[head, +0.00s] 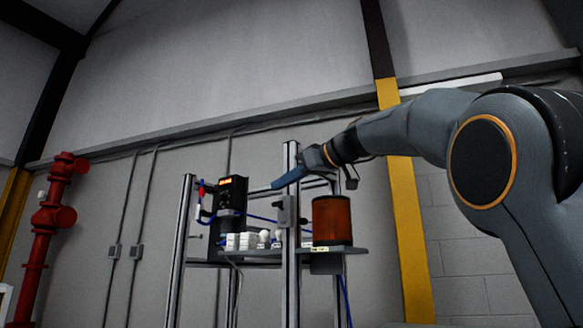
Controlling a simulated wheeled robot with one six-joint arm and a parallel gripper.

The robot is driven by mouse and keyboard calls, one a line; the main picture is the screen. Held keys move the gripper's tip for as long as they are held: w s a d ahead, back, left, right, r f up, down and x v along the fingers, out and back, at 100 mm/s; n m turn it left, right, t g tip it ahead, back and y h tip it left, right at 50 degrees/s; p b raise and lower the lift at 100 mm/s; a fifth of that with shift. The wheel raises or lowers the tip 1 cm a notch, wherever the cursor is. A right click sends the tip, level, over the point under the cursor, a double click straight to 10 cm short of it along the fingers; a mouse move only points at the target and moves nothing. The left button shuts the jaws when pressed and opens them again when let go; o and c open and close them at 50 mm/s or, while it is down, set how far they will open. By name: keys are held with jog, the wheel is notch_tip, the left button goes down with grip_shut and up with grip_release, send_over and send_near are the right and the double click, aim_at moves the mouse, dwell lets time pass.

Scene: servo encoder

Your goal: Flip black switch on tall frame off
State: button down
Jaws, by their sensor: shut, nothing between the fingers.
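The tall frame (291,255) has upright metal posts and a shelf, and stands near the middle of the head view. A black device (236,190) with a lit orange display sits upright on its left side. A small grey box (287,211) is fixed to the front post; it may carry the switch, but I cannot make out a black switch lever or its position. My gripper (275,185) is shut and empty. Its narrow blue-grey fingers point left and slightly down, between the black device and the front post in the picture, above the grey box. I cannot tell whether they touch anything.
A dark orange cylinder (332,220) stands on the frame's shelf (262,254), right of the front post. Several small white parts (248,240) and blue tubing lie left of it. A red pipe (46,225) stands far left, and a yellow column (408,240) rises behind my arm.

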jog(key=shift+w+d+f, duration=0.15)
jog(key=shift+f, duration=0.45)
jog(key=shift+w+d+f, duration=0.1)
jog(key=shift+f, duration=0.5)
jog(key=shift+s+a+f+n+t+b, duration=0.1)
jog(key=shift+f+n+t+b, duration=0.2)
jog(key=shift+b, duration=0.7)
jog(key=shift+s+a+f+n+b, duration=0.1)
jog(key=shift+n+b, duration=0.3)
jog(key=shift+b, duration=0.6)
jog(key=f+n+b, duration=0.1)
jog(key=b, duration=0.3)
jog(key=n+t+b, duration=0.1)
jog(key=n+b, duration=0.1)
jog(key=b, duration=0.2)
jog(key=s+f+n+b, duration=0.1)
jog(key=b, duration=0.3)
jog(key=shift+a+f+t+h, duration=0.3)
jog(key=shift+a+f+h, duration=0.05)
jog(key=shift+h, duration=0.05)
jog(key=b, duration=0.1)
send_near(280, 203)
jog(key=s+a+r, duration=0.1)
jog(key=s+a, duration=0.1)
jog(key=s, duration=0.3)
jog(key=shift+s+a, duration=0.15)
jog(key=shift+a, duration=0.05)
